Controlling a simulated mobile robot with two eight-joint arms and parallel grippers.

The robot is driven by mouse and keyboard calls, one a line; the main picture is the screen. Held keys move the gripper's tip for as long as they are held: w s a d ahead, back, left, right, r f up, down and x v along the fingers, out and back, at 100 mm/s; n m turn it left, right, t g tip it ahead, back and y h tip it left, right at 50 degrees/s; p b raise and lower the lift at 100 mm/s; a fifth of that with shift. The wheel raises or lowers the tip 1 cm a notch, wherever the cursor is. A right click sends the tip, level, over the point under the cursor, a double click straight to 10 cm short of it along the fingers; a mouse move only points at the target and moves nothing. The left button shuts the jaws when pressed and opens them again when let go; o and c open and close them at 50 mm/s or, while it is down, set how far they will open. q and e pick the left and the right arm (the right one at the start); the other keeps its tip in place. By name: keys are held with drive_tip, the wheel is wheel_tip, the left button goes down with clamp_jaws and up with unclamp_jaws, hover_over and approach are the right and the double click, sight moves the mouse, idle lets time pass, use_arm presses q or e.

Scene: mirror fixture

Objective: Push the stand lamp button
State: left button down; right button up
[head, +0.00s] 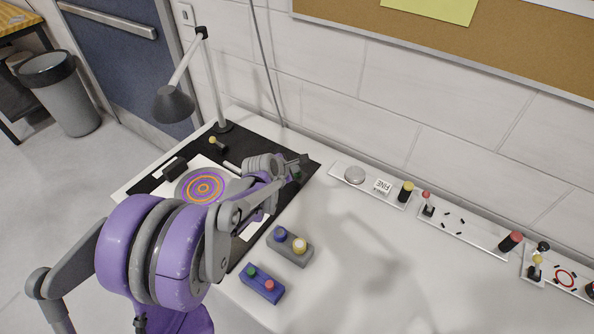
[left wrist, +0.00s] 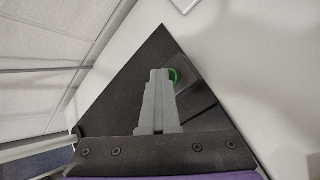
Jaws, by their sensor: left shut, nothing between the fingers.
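The grey stand lamp (head: 174,103) rises from the black mat at the back left, its shade hanging over the mat's edge. A green button (left wrist: 174,76) sits on a small dark box (left wrist: 203,101) near the corner of the black mat. In the head view the button (head: 297,176) is a small green spot partly hidden beside my gripper. My left gripper (head: 302,159) is shut and empty over that corner. In the left wrist view its closed fingertips (left wrist: 159,74) overlap the button's left edge. I cannot tell whether they touch it. My right gripper is out of view.
Two button boxes, grey (head: 289,247) and blue (head: 262,284), stand in front. Switch panels (head: 462,226) line the wall at right. The table's middle (head: 370,265) is clear.

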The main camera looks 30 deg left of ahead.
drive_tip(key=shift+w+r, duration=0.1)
use_arm(q)
drive_tip(key=shift+r, duration=0.15)
drive_tip(key=shift+w+r+p, duration=0.1)
drive_tip(key=shift+r+p, duration=1.7)
drive_tip(key=shift+r, duration=1.25)
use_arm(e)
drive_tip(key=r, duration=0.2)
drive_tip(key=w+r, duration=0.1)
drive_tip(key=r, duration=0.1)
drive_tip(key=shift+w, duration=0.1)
use_arm(q)
drive_tip(key=s+d+m+g, duration=0.1)
drive_tip(key=s+d+m, duration=0.6)
drive_tip(key=s+m, duration=0.6)
drive_tip(key=s+d+m+g, duration=0.2)
drive_tip(key=s+d+m, duration=0.6)
drive_tip(key=s+m, duration=0.5)
drive_tip(key=shift+s+g, duration=0.3)
drive_tip(key=shift+s, duration=0.15)
